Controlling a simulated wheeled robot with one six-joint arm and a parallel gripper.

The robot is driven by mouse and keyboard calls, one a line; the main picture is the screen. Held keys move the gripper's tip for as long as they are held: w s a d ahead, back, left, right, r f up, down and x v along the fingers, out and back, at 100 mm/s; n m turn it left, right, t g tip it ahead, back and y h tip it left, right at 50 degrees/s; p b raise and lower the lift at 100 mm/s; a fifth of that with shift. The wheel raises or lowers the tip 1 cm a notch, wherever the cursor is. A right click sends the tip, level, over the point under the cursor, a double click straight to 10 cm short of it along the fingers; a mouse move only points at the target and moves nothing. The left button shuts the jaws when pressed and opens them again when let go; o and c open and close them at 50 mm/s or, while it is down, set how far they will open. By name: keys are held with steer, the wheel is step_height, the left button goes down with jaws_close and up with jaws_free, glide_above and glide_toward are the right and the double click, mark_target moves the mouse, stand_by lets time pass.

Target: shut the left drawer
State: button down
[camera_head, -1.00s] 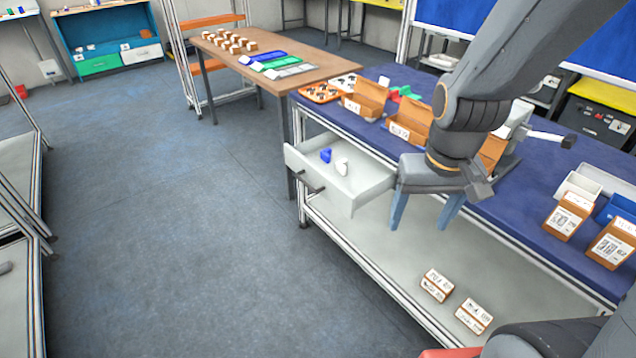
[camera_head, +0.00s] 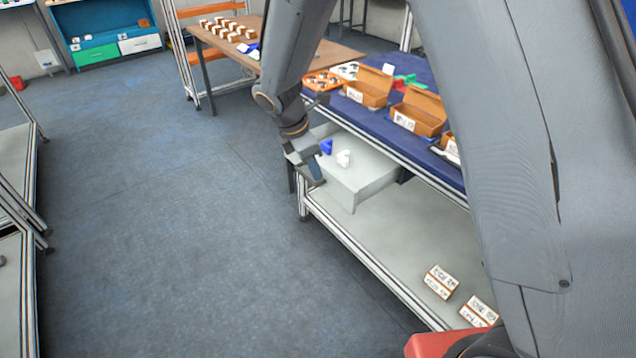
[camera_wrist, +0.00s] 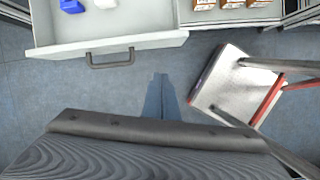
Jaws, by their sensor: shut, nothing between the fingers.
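The left drawer (camera_head: 368,180) is white and stands pulled out from under the blue-topped workbench. A blue item (camera_head: 326,146) and a white item (camera_head: 344,158) lie in it. My gripper (camera_head: 318,180) is shut and empty at the drawer's front, hiding most of the front panel and its handle in the head view. In the wrist view the drawer front (camera_wrist: 150,42) spans the upper left, with its dark handle (camera_wrist: 112,62). My shut fingers (camera_wrist: 160,95) point toward the drawer front, below and right of the handle, with floor visible around them.
The bench top (camera_head: 426,152) holds open cardboard boxes (camera_head: 416,112) and an orange tray (camera_head: 321,81). Labelled boxes (camera_head: 440,282) sit on the lower shelf (camera_head: 400,235). A brown table (camera_head: 335,55) stands behind. The floor (camera_head: 170,200) left of the bench is clear.

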mark_target(324, 183)
steer(key=w+f+n+p, duration=0.1)
steer(key=w+f, duration=0.1)
steer(key=f, duration=0.1)
steer(key=w+d+f+p, duration=0.1)
steer(key=w+f, duration=0.1)
steer(key=f, duration=0.2)
steer(key=w+d+f+n+p, duration=0.1)
steer(key=f, duration=0.2)
steer(key=shift+w+f+n+t, duration=0.3)
steer(key=shift+w+f, duration=0.1)
steer(key=shift+w+d+p, duration=0.3)
steer(key=shift+w+d, duration=0.05)
steer(key=shift+d, duration=0.1)
